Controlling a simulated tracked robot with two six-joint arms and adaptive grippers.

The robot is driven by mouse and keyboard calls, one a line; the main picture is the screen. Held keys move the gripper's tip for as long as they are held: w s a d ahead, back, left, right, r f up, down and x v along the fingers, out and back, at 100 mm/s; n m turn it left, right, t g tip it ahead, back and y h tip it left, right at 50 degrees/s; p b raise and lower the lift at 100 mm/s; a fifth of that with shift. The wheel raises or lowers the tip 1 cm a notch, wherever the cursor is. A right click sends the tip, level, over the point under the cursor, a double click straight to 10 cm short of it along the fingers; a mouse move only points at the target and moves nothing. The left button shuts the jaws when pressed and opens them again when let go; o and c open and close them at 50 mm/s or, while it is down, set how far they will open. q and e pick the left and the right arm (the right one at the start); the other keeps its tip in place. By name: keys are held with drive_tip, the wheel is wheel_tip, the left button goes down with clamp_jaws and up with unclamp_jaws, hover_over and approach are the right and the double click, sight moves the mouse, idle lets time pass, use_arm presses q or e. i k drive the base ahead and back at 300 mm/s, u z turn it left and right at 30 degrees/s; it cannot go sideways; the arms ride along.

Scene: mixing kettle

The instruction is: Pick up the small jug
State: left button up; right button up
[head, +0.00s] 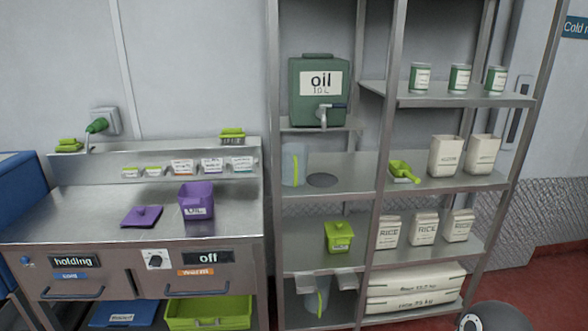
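Two clear jugs with a green stripe show in the head view. One jug (294,165) stands upright on the middle shelf, left of a dark round disc or opening (322,180). Another jug (316,300) is low in the rack, its top partly hidden behind light grey pieces (346,281). I cannot tell for sure which is the small jug. Neither of my grippers shows in this view.
A green oil container (320,92) with a tap sits above the upper jug. A green scoop (403,171), white containers (445,156) and a rack post (378,150) are to its right. A purple container (196,201) stands on the steel counter (90,205).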

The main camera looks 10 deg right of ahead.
sight(295, 156)
drive_tip(key=z, duration=0.45)
drive_tip(key=i, duration=1.75)
drive_tip(key=u, duration=0.45)
